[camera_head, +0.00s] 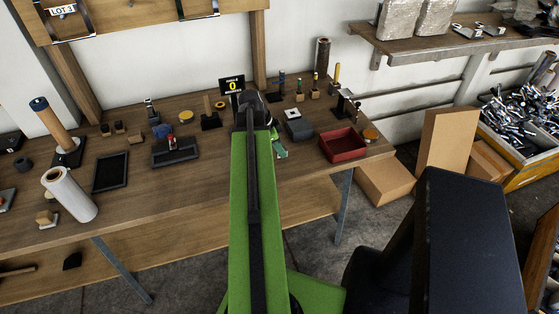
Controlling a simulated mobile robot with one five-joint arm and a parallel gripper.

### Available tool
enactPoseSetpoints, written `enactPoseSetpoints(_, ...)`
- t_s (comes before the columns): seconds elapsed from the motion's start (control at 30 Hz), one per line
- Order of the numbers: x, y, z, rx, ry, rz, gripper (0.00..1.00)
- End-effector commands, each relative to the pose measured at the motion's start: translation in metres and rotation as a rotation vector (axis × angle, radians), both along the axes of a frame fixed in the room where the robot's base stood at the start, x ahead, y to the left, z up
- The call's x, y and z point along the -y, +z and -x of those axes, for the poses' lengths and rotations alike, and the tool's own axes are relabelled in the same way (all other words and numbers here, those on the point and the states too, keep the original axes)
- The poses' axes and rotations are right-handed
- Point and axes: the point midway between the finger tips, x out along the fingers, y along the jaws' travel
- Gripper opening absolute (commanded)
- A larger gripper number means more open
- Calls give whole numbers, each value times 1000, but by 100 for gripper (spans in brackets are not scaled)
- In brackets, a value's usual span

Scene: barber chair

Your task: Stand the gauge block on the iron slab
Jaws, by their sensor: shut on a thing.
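My green arm reaches from the bottom centre over the bench, and my gripper (256,108) is at its dark far end. The arm hides most of the gripper; its fingertips and the gauge block held in them cannot be made out. A dark grey slab-like block, probably the iron slab (299,130), lies on the bench just right of the gripper. I cannot tell the gap between the gripper and it.
The wooden bench (215,185) carries a red tray (345,145) at the right, a dark tray (176,151) left of my arm, a black display (232,86) behind, and a white roll (70,194) at the left. Cardboard boxes (447,140) stand right of the bench.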

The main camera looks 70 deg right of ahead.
Motion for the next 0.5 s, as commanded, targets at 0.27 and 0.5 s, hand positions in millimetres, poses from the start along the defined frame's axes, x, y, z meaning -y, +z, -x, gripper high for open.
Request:
enactPoseSetpoints(0.27, 0, -21, -1, 0, 0, 0, 0)
enactPoseSetpoints(0.5, 0, -37, -1, -1, 1, 0, 0)
